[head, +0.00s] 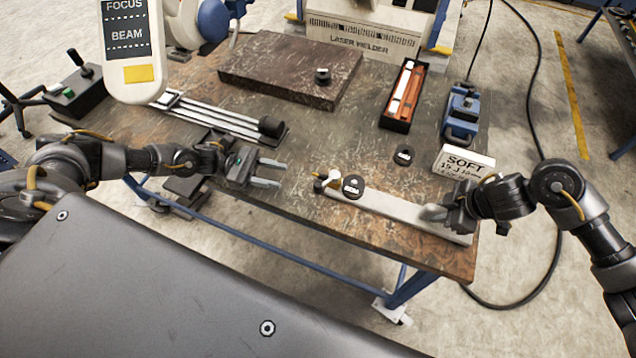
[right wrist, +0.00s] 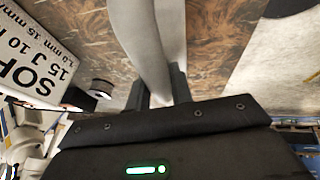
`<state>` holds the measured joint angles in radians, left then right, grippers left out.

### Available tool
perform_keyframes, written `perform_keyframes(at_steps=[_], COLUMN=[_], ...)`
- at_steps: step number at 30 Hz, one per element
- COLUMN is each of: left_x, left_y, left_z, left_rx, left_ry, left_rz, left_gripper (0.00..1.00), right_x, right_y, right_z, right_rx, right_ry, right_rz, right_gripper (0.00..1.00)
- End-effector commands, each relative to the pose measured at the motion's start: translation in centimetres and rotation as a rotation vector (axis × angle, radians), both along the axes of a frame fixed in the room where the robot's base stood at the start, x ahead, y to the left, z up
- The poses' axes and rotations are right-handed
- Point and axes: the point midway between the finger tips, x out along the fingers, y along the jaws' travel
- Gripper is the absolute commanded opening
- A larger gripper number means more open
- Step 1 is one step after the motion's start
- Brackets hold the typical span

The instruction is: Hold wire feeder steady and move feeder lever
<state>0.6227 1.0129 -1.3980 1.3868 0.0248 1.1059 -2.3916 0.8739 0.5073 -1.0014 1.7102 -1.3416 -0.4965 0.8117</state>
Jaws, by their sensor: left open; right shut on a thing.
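The wire feeder (head: 392,205) is a long pale grey bar lying near the front right edge of the table. A black labelled round piece (head: 353,187) and a small white knob (head: 335,174) with a brassy tip sit at its left end; I cannot tell which part is the lever. My right gripper (head: 440,213) is shut on the grey body of the feeder near its right end; the right wrist view shows the grey body (right wrist: 143,45) between the fingers. My left gripper (head: 267,174) is open and empty, left of the feeder's knob end and apart from it.
A white SOFT label block (head: 463,163) stands behind my right gripper. Another black spool (head: 403,155), a black box with orange and white contents (head: 403,95), a blue device (head: 461,115) and a dark slab (head: 290,68) lie farther back. A rod rack (head: 222,120) is behind my left gripper.

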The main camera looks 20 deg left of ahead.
Motion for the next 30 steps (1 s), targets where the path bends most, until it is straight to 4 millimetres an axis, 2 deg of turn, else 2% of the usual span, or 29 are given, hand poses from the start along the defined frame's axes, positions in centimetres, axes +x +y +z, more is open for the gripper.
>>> perform_keyframes(at_steps=[4,7,21,25,30], left_x=[0.1,0.2,1.4,1.6,1.8], left_y=[-0.2,-1.1,-9.6,-11.1,-11.8], left_z=[0.0,0.0,0.0,0.0,0.0], left_rx=[0.002,-0.001,-0.001,0.000,0.001], left_ry=[-0.003,-0.002,-0.001,-0.001,-0.001], left_rz=[0.002,0.000,0.000,0.001,0.001], left_gripper=[0.41,0.41,0.41,0.41,0.41], right_x=[0.1,0.1,0.1,0.1,0.1], right_y=[0.0,0.0,0.0,0.0,0.0], right_z=[0.2,0.2,0.2,0.2,0.2], right_rx=[0.002,0.002,0.002,0.002,0.002], right_ry=[-0.003,-0.003,-0.003,-0.003,-0.003], right_rz=[-0.001,-0.001,-0.001,-0.001,-0.001], right_gripper=[0.00,0.00,0.00,0.00,0.00])
